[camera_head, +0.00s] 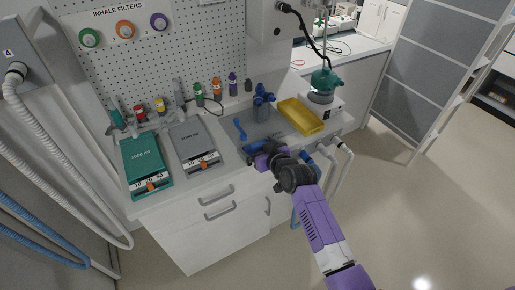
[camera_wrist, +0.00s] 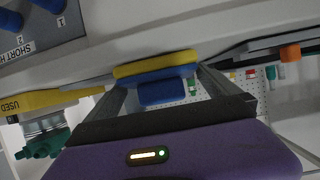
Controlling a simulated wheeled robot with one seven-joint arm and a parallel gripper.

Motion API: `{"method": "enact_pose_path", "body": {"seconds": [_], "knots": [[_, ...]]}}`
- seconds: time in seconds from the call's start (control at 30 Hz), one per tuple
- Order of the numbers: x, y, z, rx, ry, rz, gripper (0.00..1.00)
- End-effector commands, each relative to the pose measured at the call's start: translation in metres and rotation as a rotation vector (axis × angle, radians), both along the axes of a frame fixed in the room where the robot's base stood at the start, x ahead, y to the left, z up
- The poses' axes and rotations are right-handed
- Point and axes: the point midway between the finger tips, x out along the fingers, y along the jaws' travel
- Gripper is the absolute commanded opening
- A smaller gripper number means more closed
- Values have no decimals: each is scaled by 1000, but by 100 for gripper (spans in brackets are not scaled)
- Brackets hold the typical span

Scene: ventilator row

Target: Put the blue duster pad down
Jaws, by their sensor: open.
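The blue duster pad (camera_wrist: 154,75) shows in the wrist view as a blue strip with a yellow layer along it and a blue block at its middle. It lies between and just beyond the tips of my gripper (camera_wrist: 157,78), whose fingers stand apart on either side. I cannot tell whether a finger touches it. In the head view my gripper (camera_head: 259,156) is at the front edge of the white counter (camera_head: 233,172). A bit of blue shows beside it (camera_head: 253,147); most of the pad is hidden there by my gripper and wrist.
A yellow tray (camera_head: 301,117) is on the counter's right part, with a green-topped device behind it. A small blue part (camera_head: 240,129) and a blue fitting (camera_head: 262,101) are at mid-counter. Grey (camera_head: 195,143) and teal (camera_head: 146,163) boxes are left. Hose ends (camera_head: 341,147) stick out at front right.

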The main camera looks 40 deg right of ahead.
Motion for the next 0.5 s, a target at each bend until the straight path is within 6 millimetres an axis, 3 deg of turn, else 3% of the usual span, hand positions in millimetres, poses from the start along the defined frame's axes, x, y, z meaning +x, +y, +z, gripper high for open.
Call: {"method": "enact_pose_path", "body": {"seconds": [0.2,0.5], "knots": [[0,0,0,0,0,0,98],[0,0,0,0,-1,0,43]]}}
